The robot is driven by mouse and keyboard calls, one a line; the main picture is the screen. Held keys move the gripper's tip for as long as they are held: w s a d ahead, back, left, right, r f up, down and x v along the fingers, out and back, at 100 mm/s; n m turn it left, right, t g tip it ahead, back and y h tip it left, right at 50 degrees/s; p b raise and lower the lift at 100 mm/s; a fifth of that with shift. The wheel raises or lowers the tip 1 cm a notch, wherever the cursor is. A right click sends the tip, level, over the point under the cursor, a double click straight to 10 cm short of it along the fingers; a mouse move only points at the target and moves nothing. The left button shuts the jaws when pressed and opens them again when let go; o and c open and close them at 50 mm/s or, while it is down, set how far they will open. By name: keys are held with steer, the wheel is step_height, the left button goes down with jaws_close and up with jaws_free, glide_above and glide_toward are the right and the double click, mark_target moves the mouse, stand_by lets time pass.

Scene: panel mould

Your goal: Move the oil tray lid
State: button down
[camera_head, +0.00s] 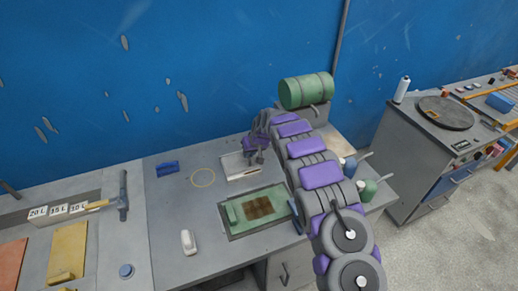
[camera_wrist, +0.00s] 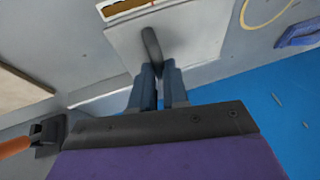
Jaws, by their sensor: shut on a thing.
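The oil tray lid appears to be the flat light-grey plate (camera_head: 232,161) on the bench near the wall. In the wrist view the plate (camera_wrist: 185,38) has a dark upright bar handle (camera_wrist: 151,45). My gripper (camera_head: 257,158) is over the plate; in the wrist view its fingers (camera_wrist: 160,70) are shut on the lower end of the handle. A narrow pale-rimmed opening with brown inside (camera_wrist: 125,7) shows along one edge of the plate, probably part of the tray. I cannot tell whether the plate is lifted.
A green tray with a brown patch (camera_head: 240,226) lies in front of the plate. A yellow ring (camera_head: 203,169) and blue block (camera_head: 167,168) lie left, with a white object (camera_head: 188,242) nearer. The bench's middle left is mostly clear.

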steer(key=shift+s+a+f, duration=0.15)
steer(key=shift+s+a, duration=0.05)
steer(key=shift+a, duration=0.2)
steer(key=c, duration=1.5)
jaws_free()
steer(key=o, duration=0.4)
steer(key=shift+a, duration=0.2)
steer(key=shift+d, duration=0.1)
steer(key=shift+d+r, duration=0.2)
steer(key=shift+r, duration=0.25)
steer(key=shift+a+p+v, duration=0.2)
steer(key=shift+p+v, duration=0.75)
steer(key=shift+v, duration=7.25)
